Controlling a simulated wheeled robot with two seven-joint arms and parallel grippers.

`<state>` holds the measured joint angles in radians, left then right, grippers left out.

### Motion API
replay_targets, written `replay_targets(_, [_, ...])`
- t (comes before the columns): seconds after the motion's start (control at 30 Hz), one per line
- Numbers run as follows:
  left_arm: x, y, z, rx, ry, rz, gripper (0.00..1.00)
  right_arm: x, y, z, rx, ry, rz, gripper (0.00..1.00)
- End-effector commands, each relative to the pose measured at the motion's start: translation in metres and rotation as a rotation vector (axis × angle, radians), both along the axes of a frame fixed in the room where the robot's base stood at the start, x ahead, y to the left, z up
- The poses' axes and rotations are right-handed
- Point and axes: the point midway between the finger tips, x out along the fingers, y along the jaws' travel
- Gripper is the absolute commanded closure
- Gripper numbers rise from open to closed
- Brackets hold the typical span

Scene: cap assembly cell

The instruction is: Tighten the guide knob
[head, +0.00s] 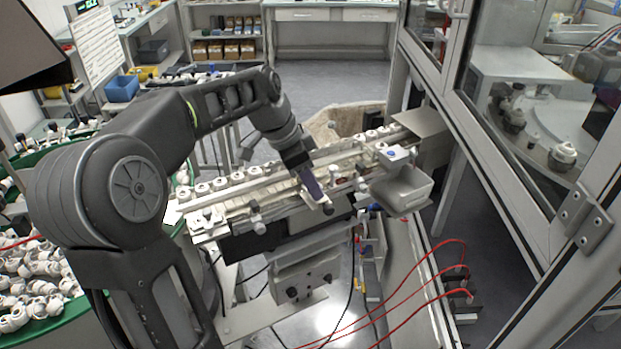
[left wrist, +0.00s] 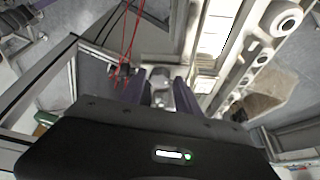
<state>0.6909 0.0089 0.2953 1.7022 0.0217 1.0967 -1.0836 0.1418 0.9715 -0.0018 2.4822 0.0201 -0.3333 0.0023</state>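The conveyor guide rail (head: 285,183) runs diagonally across the middle of the head view with white caps along it. A small grey guide knob (head: 327,208) sits on its near side, just below my left gripper (head: 316,192), which points down at it. In the left wrist view, the two dark fingers of my left gripper (left wrist: 161,92) stand apart with a grey knob-like part (left wrist: 160,80) between them. Whether either finger touches it I cannot tell. Another knob (head: 258,224) sits further left on the rail. My right gripper is in neither view.
A grey box-shaped chute (head: 402,188) stands right of the gripper. Red cables (head: 430,270) loop at the lower right by the framed cell. A green-rimmed bin of white parts (head: 40,275) is at the left.

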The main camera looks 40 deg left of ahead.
Motion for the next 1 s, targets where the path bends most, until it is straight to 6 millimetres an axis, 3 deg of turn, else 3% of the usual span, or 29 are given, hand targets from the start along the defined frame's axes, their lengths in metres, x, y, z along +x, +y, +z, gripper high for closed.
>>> replay_targets(0.2, [0.0000,-0.0001,-0.0003,0.000,0.000,0.000,0.62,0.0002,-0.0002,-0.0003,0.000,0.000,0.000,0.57])
replay_targets(0.67, [-0.0001,0.0001,0.0001,0.000,0.000,0.000,1.00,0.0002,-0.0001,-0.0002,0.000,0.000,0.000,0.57])
replay_targets(1.0, [-0.0001,-0.0001,0.0000,0.001,-0.001,0.007,1.00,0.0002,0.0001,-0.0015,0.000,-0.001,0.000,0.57])
